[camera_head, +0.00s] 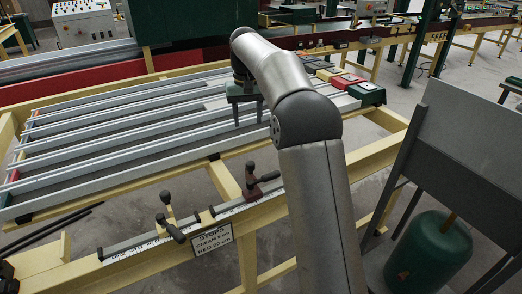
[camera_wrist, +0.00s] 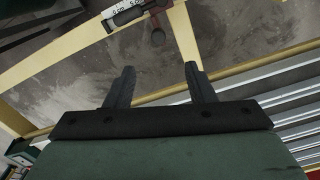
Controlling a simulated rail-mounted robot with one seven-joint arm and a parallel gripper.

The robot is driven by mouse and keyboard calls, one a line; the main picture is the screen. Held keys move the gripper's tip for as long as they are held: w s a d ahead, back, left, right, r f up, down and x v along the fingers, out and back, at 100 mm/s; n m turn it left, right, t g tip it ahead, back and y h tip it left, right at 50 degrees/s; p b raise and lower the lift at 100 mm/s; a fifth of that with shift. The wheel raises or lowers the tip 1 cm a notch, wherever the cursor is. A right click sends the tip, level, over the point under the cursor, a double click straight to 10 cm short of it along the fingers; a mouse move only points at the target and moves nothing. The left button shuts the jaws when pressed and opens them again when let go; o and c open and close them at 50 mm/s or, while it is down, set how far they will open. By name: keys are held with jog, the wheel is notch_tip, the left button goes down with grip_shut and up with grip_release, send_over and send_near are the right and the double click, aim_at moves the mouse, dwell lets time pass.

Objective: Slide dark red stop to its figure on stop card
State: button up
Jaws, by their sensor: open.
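The dark red stop (camera_head: 252,184), with a knobbed handle, sits on the scale rail (camera_head: 227,208) along the front beam, towards the rail's right end. The cream stop (camera_head: 169,207) with a dark handle is further left on the same rail. The stop card (camera_head: 212,238) hangs below the rail and reads cream 5 cm, red 20 cm. My gripper (camera_head: 248,121) is open and empty above the slatted table, behind and above the dark red stop. In the wrist view my gripper (camera_wrist: 160,68) has its fingers apart, with a dark reddish knob (camera_wrist: 157,37) beyond them.
Long grey metal bars (camera_head: 120,130) run across the yellow-framed table. Red and green blocks (camera_head: 347,81) stand at its right end. A grey panel (camera_head: 470,140) and green tank (camera_head: 428,252) stand at the right. The space above the front beam looks clear.

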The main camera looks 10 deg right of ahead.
jog(key=p, duration=0.2)
send_near(250, 163)
notch_tip(250, 163, down, 9)
jog(key=shift+w+d+r, duration=0.1)
jog(key=shift+r, duration=0.05)
grip_shut()
